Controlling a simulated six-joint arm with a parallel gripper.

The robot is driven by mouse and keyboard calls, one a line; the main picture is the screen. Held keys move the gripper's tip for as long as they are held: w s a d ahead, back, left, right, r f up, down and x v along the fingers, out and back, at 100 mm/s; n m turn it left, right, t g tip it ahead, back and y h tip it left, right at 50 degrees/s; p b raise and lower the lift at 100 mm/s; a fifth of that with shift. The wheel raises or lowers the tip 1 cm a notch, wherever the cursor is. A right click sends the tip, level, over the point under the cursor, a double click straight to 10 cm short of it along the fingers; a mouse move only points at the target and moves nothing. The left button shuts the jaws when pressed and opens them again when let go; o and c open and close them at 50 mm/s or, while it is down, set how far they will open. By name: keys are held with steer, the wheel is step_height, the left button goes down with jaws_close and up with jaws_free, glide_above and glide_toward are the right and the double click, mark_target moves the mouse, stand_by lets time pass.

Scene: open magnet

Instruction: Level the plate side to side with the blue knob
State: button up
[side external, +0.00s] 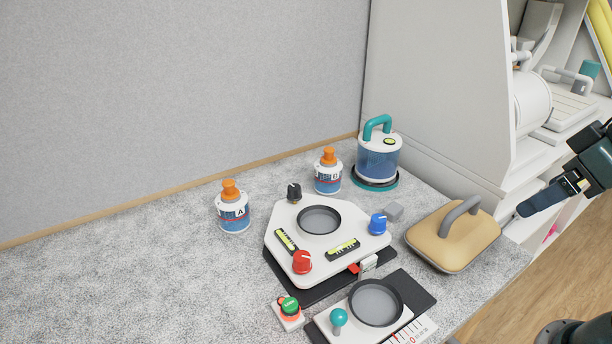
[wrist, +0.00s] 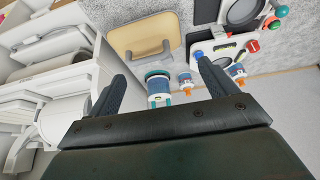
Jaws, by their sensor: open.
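The white plate (side external: 290,222) stands on a dark base on the grey speckled bench, with a round grey dish in its top. The blue knob (side external: 378,223) is at its right corner, the red knob (side external: 302,262) at its front corner and a black knob (side external: 294,193) at its back left. Two yellow-green spirit levels, one on the left (side external: 286,241) and one at the front right (side external: 342,249), lie on the plate; their bubbles are too small to read. My gripper (side external: 521,209) is open and empty, well right of the plate; its fingers also show in the wrist view (wrist: 161,72).
A tan block with a grey handle (side external: 447,238) lies between plate and gripper. Bottles A (side external: 234,214) and B (side external: 328,175) and a blue canister (side external: 378,158) stand behind. A second dish unit (side external: 400,305) is in front.

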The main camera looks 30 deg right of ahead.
steer(key=shift+w+a+r, duration=0.1)
steer(key=shift+w, duration=0.2)
steer(key=c, duration=0.7)
steer(key=w+a+n+g+y, duration=0.1)
steer(key=w+a+n, duration=0.2)
steer(key=w+n, duration=0.3)
steer(key=w, duration=0.3)
steer(key=shift+a+r+g+y, duration=0.15)
steer(key=shift+g+y, duration=0.15)
steer(key=shift+y, duration=0.1)
steer(key=n+g+y, duration=0.1)
steer(key=n+y, duration=0.1)
steer(key=n, duration=0.3)
glide_toward(379, 219)
step_height(379, 219, up, 5)
steer(key=d, duration=0.2)
steer(key=shift+s+a+g, duration=0.2)
steer(key=shift+s+g, duration=0.1)
steer(key=shift+s, duration=0.05)
steer(key=shift+f, duration=0.2)
steer(key=x, duration=1.3)
steer(key=shift+w+f, duration=0.2)
steer(key=shift+f, duration=0.15)
steer(key=c, duration=1)
